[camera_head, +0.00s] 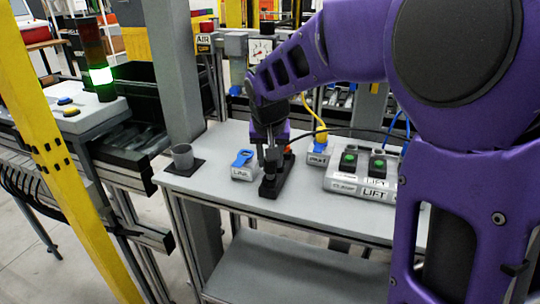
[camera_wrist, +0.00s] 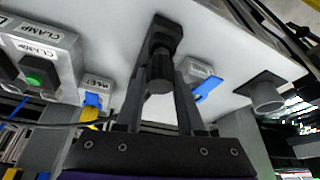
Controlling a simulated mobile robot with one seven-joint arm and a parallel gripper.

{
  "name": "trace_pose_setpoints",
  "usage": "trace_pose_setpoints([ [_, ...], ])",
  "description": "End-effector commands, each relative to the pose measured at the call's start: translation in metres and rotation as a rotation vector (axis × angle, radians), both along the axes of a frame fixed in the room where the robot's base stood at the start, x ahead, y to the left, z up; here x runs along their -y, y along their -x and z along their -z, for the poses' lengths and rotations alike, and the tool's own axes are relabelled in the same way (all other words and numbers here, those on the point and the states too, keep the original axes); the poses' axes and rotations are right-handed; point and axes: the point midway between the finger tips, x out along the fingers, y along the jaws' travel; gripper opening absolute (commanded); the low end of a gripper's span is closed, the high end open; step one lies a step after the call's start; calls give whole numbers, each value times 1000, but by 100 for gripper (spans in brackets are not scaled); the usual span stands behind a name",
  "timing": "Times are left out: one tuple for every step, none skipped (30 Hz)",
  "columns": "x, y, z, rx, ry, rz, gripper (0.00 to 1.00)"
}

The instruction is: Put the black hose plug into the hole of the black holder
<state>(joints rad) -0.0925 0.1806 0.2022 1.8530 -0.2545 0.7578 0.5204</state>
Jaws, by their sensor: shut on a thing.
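The black hose plug (camera_wrist: 160,76) is a dark cylinder between my fingers in the wrist view. My gripper (camera_wrist: 160,66) is shut on it; in the head view my gripper (camera_head: 271,156) points down over the table. The black holder (camera_head: 284,178) is a low dark block on the table directly below my fingers. It also shows beyond the plug in the wrist view (camera_wrist: 167,29). The plug is lined up with the holder's near part. My fingers hide the hole, so I cannot tell whether the plug's end is above it or inside it.
A blue-handled valve block (camera_head: 242,166) stands close left of the holder, and a grey cup (camera_head: 183,157) farther left. To the right are the inlet block (camera_head: 317,158) with a yellow hose and the lift button box (camera_head: 352,184). The table front (camera_head: 240,205) is clear.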

Motion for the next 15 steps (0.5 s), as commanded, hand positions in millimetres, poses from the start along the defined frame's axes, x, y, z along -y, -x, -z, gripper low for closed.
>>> trace_pose_setpoints([
  [0,0,2,0,0,0,0],
  [0,0,2,0,0,0,0],
  [0,0,3,0,0,0,0],
  [0,0,4,0,0,0,0],
  [0,0,5,0,0,0,0],
  [0,0,6,0,0,0,0],
  [0,0,7,-1,0,0,0],
  [0,0,7,-1,0,0,0],
  [0,0,8,-1,0,0,0],
  [0,0,9,-1,0,0,0],
  [0,0,10,-1,0,0,0],
  [0,0,11,-1,0,0,0],
  [0,0,12,-1,0,0,0],
  [0,0,12,-1,0,0,0],
  [0,0,13,-1,0,0,0],
])
